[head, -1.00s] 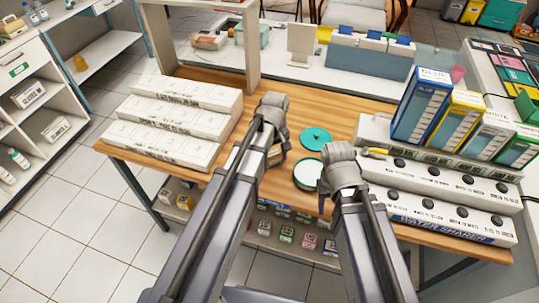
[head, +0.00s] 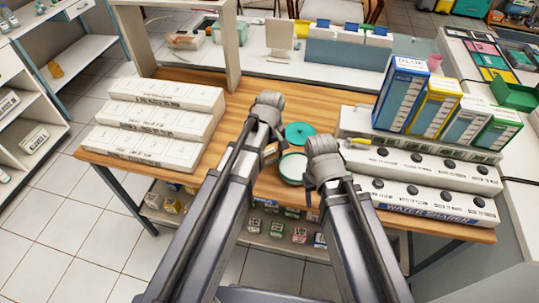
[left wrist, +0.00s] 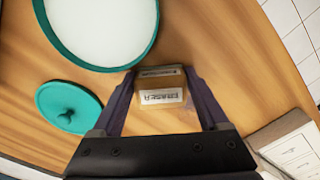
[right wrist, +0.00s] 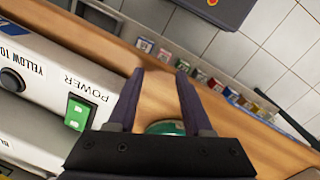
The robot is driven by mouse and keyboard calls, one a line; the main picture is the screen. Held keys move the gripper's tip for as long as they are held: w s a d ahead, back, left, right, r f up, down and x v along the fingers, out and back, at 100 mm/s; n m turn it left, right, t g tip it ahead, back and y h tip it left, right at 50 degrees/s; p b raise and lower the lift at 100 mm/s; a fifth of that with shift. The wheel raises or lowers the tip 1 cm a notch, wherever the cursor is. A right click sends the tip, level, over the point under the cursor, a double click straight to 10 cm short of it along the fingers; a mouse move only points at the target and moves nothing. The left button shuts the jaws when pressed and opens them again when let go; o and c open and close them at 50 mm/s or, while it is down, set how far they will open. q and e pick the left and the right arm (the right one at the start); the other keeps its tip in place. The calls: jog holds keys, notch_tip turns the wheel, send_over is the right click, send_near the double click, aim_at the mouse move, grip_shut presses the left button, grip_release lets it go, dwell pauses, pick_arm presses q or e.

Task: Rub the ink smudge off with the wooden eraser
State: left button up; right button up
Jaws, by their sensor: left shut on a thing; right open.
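The wooden eraser (left wrist: 161,89), a small tan block with a white label, sits between the fingers of my left gripper (left wrist: 160,98), which is shut on it. In the head view the eraser (head: 270,151) shows beside the left wrist, close to a round teal-rimmed dish (head: 291,167) with a white inside. In the left wrist view the dish (left wrist: 140,30) lies just beyond the eraser. Whether the eraser touches the table cannot be told. My right gripper (right wrist: 158,98) is open and empty. I see no ink smudge in any view.
A teal lid (head: 299,134) lies behind the dish on the wooden table (head: 262,95). White stepped boxes (head: 160,122) stand at left.

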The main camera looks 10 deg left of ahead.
pick_arm(q)
jog(key=shift+w+a, duration=0.15)
jog(key=shift+a, duration=1.8)
pick_arm(e)
jog(key=shift+r, duration=0.1)
pick_arm(q)
jog(key=shift+w+a, duration=0.1)
jog(key=shift+a, duration=1.8)
jog(key=shift+w+a, duration=0.15)
jog(key=shift+a, duration=1.75)
jog(key=shift+w+d+f, duration=0.1)
jog(key=shift+w, duration=0.3)
pick_arm(e)
jog(key=shift+f, duration=0.2)
pick_arm(q)
jog(key=shift+s+d, duration=0.2)
jog(key=shift+d, duration=2.65)
jog(key=shift+s+d, duration=0.15)
jog(key=shift+d, duration=2.7)
pick_arm(e)
jog(key=shift+r, duration=0.15)
